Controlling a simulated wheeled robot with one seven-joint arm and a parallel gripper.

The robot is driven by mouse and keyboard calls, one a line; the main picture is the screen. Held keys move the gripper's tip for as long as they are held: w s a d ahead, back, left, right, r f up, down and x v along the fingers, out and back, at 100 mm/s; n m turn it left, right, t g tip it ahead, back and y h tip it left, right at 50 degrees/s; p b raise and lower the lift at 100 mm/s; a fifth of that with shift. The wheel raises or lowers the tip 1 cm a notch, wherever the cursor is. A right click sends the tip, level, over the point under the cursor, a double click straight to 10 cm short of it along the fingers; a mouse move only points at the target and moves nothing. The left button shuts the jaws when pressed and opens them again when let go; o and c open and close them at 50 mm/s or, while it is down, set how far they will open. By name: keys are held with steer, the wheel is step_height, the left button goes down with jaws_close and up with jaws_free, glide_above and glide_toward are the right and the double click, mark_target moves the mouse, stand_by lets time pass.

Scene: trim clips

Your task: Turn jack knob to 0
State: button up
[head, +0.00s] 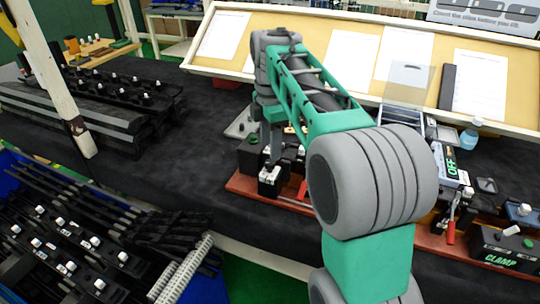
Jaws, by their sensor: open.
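My gripper (270,152) points down over the small black boxes at the left end of the red-brown base (240,187). It is open, and its fingertips are small and partly merge with the dark boxes behind. One black box (269,183) with a pale top part stands just below the fingers. Another black box (250,155) stands beside it at the upper left. I cannot tell which part is the jack knob, nor read its setting; whether the fingers touch anything is unclear. My arm hides the middle of the base.
At the right are a unit with a green "OFF" display (451,167), a red-handled lever (451,232) and a black box marked "CLAMP" (506,248). Long black trim parts (110,105) lie at the left. A board with papers (300,48) stands behind. Dark table (190,150) is clear left of the base.

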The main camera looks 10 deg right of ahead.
mark_target(270, 162)
step_height(270, 162, down, 5)
steer(key=shift+f, duration=0.1)
steer(key=shift+c, duration=0.2)
jaws_close()
stand_by(0.4)
